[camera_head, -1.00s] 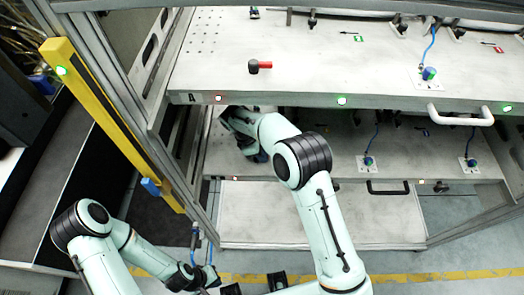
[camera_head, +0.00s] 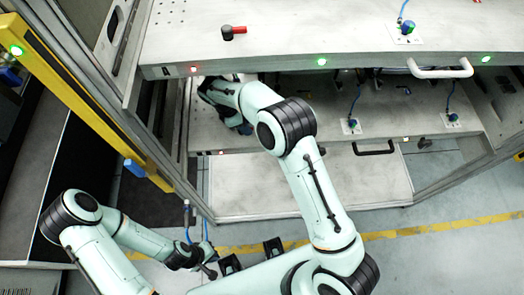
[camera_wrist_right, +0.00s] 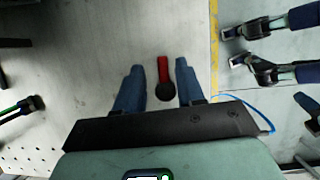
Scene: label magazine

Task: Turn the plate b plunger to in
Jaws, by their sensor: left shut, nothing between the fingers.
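A plunger with a red bar and a round black knob (camera_wrist_right: 165,82) shows in the right wrist view on a pale plate (camera_wrist_right: 100,55). My right gripper (camera_wrist_right: 158,84) is open, its two blue fingers on either side of the knob in the picture. I cannot tell whether they touch it. In the head view the right arm reaches under the upper shelf onto the lower shelf (camera_head: 290,115), and the right gripper's tips and this plunger are hidden there. My left gripper (camera_head: 208,268) is low at the left, shut and empty, away from the shelves.
The upper shelf (camera_head: 270,48) overhangs the right arm and carries another red and black plunger (camera_head: 232,33). Black clamps with blue tips (camera_wrist_right: 262,70) stand right of the gripper. A yellow post (camera_head: 80,110) stands at the left. A pale panel (camera_head: 300,188) lies below the shelves.

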